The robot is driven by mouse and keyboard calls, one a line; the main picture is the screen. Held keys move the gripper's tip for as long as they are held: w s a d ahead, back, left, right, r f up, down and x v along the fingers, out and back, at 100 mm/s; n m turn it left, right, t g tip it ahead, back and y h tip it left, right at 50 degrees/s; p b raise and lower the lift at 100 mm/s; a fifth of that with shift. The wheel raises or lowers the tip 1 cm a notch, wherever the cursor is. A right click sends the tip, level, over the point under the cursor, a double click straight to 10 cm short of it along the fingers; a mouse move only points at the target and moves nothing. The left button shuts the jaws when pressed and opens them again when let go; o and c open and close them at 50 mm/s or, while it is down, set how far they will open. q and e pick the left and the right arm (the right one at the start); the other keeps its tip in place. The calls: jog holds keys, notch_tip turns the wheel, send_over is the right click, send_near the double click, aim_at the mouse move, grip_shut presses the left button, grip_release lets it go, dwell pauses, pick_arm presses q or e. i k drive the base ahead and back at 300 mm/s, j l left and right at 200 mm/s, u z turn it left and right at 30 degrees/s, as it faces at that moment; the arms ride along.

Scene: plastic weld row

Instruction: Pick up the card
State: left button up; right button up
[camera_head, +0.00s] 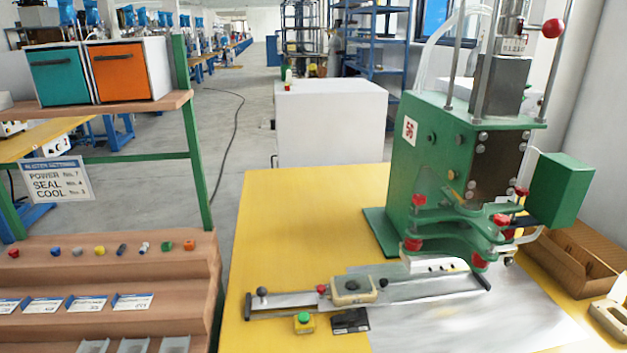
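Several flat things look like cards, and I cannot tell which one the task means. A small dark flat piece (350,320) lies on the yellow table beside a green button box. Several blue-and-white cards (132,302) lie in a row on a brown step of the left rack. A white printed settings sign (57,179), reading POWER, SEAL and COOL with numbers, hangs tilted below the upper shelf. Neither of my grippers is in view.
A green welding machine (432,150) stands on the right of the yellow table (290,220). A rail fixture (300,299) with knobs lies in front, near the green button box (304,322). A cardboard box (570,262) is at the right. The table's left middle is clear.

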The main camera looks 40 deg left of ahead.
aim_at(86, 303)
jog(key=u, duration=2.75)
jog(key=k+z, duration=0.2)
jog(key=z, duration=1.4)
jog(key=u, duration=1.65)
jog(key=i+j, duration=0.2)
jog(key=j, duration=0.2)
jog(key=i+j, duration=0.2)
jog(key=j, duration=0.2)
jog(key=i+j, duration=0.15)
jog(key=j, duration=0.2)
jog(key=i+j+z, duration=0.1)
jog(key=j, duration=0.3)
jog(key=i, duration=0.1)
